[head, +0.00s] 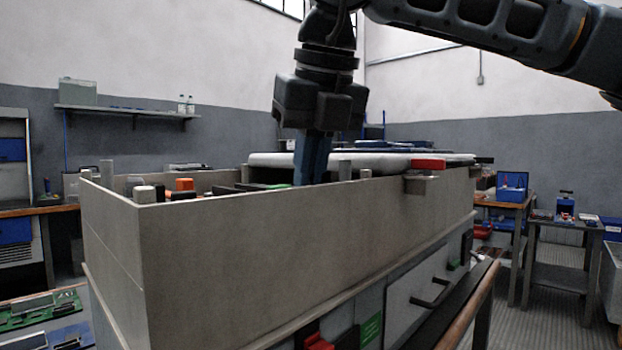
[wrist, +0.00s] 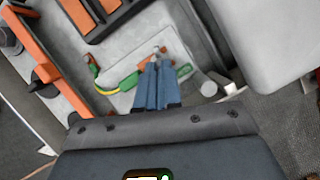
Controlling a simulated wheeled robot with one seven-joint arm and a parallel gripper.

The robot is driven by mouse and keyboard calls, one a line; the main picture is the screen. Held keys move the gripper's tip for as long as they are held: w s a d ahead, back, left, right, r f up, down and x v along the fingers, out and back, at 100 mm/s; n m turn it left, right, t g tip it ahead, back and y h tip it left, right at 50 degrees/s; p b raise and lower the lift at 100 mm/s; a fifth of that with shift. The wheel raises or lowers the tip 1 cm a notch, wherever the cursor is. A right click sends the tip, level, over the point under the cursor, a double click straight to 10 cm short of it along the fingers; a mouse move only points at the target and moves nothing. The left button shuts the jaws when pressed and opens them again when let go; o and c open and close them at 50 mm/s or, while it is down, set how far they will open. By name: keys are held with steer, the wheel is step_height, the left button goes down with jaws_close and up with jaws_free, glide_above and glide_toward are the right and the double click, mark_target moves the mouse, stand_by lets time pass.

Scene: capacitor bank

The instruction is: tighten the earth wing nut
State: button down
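In the head view my gripper (head: 311,182) points straight down into the grey enclosure (head: 240,235). Its fingertips and the nut are hidden there behind the front wall.
An orange bar (wrist: 45,55) with dark knobs lies left of the lead. A pale rounded cover (head: 380,159) closes off the enclosure's right part, and a grey post (wrist: 209,89) stands right of my fingers. Posts and a red block (head: 427,164) rise along the rim.

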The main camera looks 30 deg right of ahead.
steer(key=shift+w+r, duration=0.1)
steer(key=shift+r, duration=0.05)
stand_by(0.4)
steer(key=c, duration=1.2)
jaws_free()
steer(key=shift+c, duration=0.2)
